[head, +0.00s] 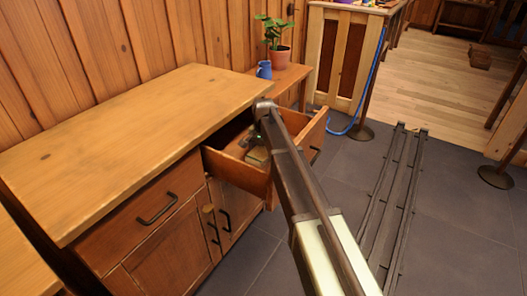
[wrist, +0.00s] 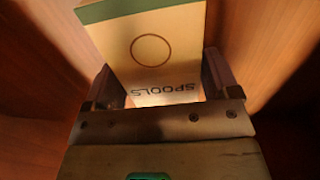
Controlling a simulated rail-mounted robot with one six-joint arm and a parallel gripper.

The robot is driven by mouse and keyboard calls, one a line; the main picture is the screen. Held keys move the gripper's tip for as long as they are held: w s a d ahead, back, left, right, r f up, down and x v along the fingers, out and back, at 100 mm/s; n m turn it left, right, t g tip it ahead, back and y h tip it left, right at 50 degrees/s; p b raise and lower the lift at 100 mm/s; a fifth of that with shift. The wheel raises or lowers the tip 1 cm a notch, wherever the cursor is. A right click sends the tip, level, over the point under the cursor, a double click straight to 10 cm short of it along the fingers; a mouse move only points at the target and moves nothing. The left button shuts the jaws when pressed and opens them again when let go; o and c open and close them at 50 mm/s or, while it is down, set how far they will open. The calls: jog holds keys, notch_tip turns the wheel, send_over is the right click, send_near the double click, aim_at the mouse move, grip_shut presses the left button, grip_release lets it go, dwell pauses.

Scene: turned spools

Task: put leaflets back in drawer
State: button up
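The leaflets show in the wrist view as a cream block (wrist: 150,55) with a green band, a brown ring and the word SPOOLS upside down. In the head view, a small pale and green piece of them (head: 257,156) shows inside the drawer. The wooden drawer (head: 237,176) is pulled out from the cabinet. My gripper (wrist: 162,82) reaches down into it, with one finger on each side of the leaflets' near end. I cannot tell whether the fingers press on them. In the head view my arm hides most of the gripper.
The cabinet top (head: 120,125) is bare. A second drawer front (head: 145,213) is shut. A potted plant (head: 277,52) and a blue mug (head: 264,70) stand on a small table behind. Floor rails (head: 395,200) run at right, beside open tiled floor.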

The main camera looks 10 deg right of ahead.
aim_at(264, 149)
jog(key=shift+o, duration=1.4)
notch_tip(264, 149, up, 13)
jog(key=p, duration=1.2)
jog(key=shift+f+p, duration=0.2)
jog(key=shift+p, duration=0.1)
jog(key=shift+f, duration=0.1)
